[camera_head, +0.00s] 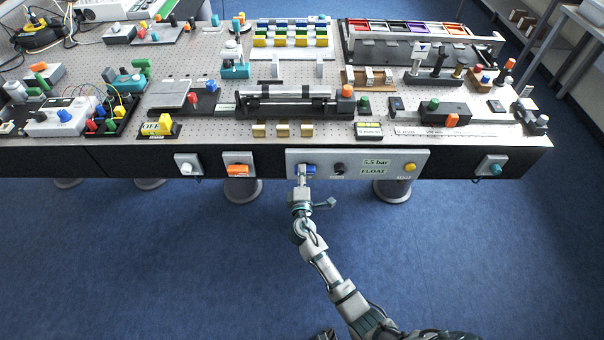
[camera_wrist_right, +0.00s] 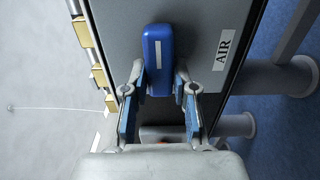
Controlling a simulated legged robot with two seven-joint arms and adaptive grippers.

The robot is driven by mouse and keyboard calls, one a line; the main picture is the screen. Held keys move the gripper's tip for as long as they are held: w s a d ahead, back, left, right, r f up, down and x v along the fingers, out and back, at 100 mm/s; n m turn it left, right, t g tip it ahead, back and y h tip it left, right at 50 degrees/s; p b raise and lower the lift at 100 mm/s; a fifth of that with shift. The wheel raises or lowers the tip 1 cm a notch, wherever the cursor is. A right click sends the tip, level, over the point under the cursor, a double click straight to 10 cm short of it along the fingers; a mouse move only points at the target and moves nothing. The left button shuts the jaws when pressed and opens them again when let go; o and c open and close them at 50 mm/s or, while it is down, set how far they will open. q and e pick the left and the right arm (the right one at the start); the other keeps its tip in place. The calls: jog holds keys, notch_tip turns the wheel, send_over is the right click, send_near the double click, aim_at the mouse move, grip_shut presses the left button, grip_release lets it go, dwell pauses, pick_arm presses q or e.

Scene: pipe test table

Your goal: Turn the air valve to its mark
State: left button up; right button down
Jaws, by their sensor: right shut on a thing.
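The blue air valve handle (camera_head: 308,169) is on the grey front panel (camera_head: 350,156) at the table's front edge. In the right wrist view the blue handle (camera_wrist_right: 158,60) has a white line on its face and lies along the picture's vertical, with an AIR label (camera_wrist_right: 223,50) to its right. My right gripper (camera_head: 303,172) is at the handle. In the right wrist view its fingers (camera_wrist_right: 157,88) stand on both sides of the handle's lower end, shut on it. The mark for the valve is not clear in either view.
The panel also carries a black knob (camera_head: 340,168), a yellow knob (camera_head: 410,167) and signs reading 5.5 bar (camera_head: 375,162) and FLOAT. An orange switch (camera_head: 240,169) sits left of it. The tabletop is crowded with fixtures. The floor in front is clear.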

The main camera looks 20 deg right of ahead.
jog(key=shift+f, duration=0.3)
jog(key=c, duration=0.9)
grip_release()
jog(key=shift+w, duration=0.1)
jog(key=shift+r, duration=0.1)
jog(key=v, duration=1.2)
